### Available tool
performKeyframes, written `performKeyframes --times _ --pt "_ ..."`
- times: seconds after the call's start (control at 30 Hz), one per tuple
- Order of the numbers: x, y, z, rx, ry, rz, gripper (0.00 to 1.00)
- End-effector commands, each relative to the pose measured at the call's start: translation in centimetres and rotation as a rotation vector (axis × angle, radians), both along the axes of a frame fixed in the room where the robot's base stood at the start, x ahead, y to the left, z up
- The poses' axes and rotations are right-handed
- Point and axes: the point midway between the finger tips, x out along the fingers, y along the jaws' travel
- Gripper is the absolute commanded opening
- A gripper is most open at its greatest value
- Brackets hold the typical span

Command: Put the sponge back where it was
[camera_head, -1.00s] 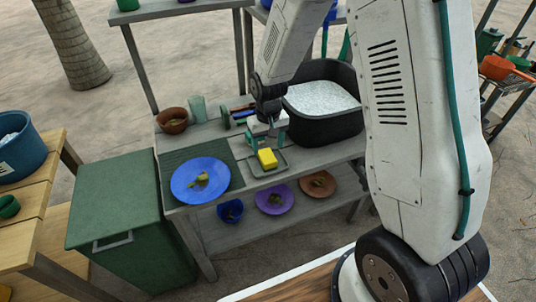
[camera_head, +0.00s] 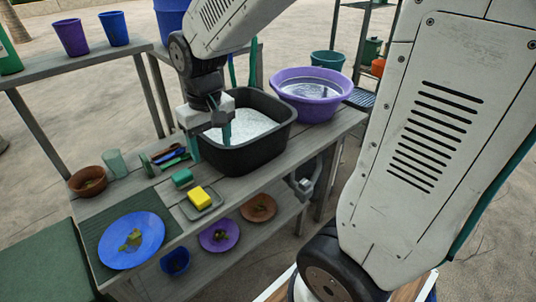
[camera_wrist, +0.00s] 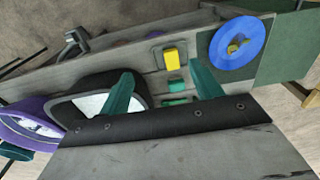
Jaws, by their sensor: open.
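The yellow sponge (camera_head: 201,197) lies on a small grey-green dish (camera_head: 212,208) on the grey bench, right of the blue plate. It also shows in the wrist view (camera_wrist: 172,59). A small teal block (camera_head: 182,177) lies just behind the dish; I cannot tell what it is. My gripper (camera_head: 210,150) is open and empty, with its teal fingers apart and pointing down. It is above the bench, behind and apart from the sponge, by the left side of the black basin. In the wrist view, the sponge and the teal block appear between the open fingers (camera_wrist: 160,70).
The black basin (camera_head: 257,155) holds pale, foamy-looking contents. A purple tub (camera_head: 297,107) of water stands to its right. A blue plate (camera_head: 131,243) with scraps lies on a green mat at the left. A brown bowl (camera_head: 88,181) and a green cup (camera_head: 115,163) stand behind.

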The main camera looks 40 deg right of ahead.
Motion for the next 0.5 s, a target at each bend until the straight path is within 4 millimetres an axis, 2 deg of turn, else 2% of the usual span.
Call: performKeyframes --times 0.03,0.2,0.3,0.4,0.5 --pt "-2.0 -0.2 1.7 0.0 -0.017 -0.001 0.65" --pt "-8.7 -0.8 5.2 -0.001 -0.039 0.0 0.65" --pt "-12.3 -1.0 6.2 -0.002 -0.05 -0.001 0.65" --pt "-15.1 -1.2 6.8 -0.003 -0.059 -0.002 0.65" --pt "-17.0 -1.3 6.9 -0.004 -0.062 -0.002 0.65"
